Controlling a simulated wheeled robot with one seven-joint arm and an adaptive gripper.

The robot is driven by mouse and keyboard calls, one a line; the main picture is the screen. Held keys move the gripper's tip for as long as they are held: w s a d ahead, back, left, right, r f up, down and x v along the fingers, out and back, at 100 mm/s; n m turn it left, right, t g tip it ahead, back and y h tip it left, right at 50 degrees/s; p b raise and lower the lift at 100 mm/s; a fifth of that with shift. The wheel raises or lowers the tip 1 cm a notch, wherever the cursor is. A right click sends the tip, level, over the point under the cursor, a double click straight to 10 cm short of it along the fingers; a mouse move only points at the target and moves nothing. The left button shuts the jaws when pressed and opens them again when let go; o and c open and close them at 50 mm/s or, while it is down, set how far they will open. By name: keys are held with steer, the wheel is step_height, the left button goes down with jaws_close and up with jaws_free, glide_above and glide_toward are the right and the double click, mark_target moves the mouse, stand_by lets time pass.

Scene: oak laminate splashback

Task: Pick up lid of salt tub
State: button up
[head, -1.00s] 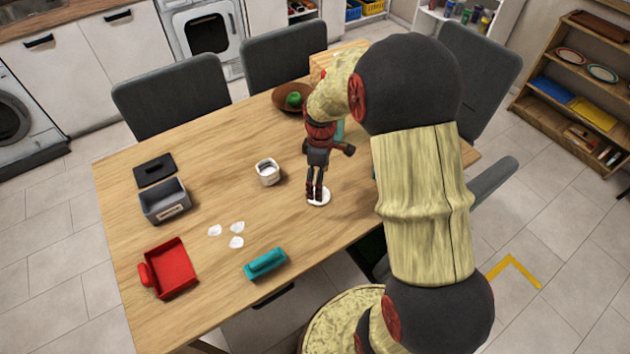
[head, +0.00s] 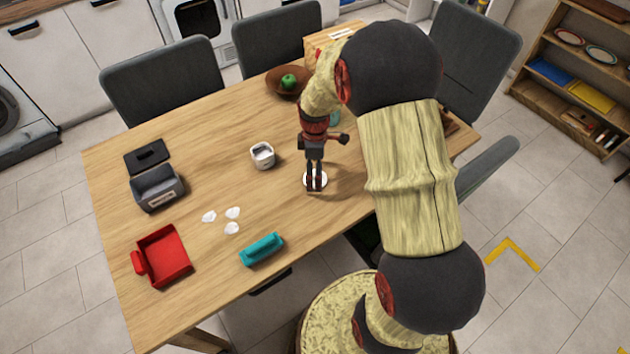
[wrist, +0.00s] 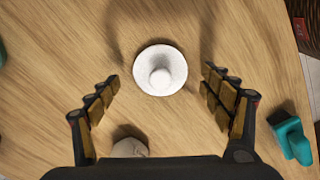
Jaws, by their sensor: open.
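The lid of the salt tub is a white round disc with a knob on top. It lies flat on the wooden table, knob up, in the head view (head: 324,181) and near the centre of the wrist view (wrist: 160,75). My gripper (head: 314,188) is over the lid and covers part of it in the head view. In the wrist view its fingers (wrist: 162,95) are spread wide on either side of the lid, apart from it and empty. A small white tub (head: 262,157), open at the top, stands left of the lid; it appears to be the salt tub.
A teal handled object (head: 262,249) lies near the front edge. Several white pieces (head: 232,213), a red tray (head: 163,257), a grey box (head: 157,189) and a black lid (head: 147,156) are left. A brown bowl (head: 287,82) is behind. Table around the lid is clear.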

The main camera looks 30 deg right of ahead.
steer(key=shift+f, duration=0.75)
steer(key=shift+r, duration=0.1)
steer(key=shift+c, duration=0.7)
steer(key=c, duration=0.9)
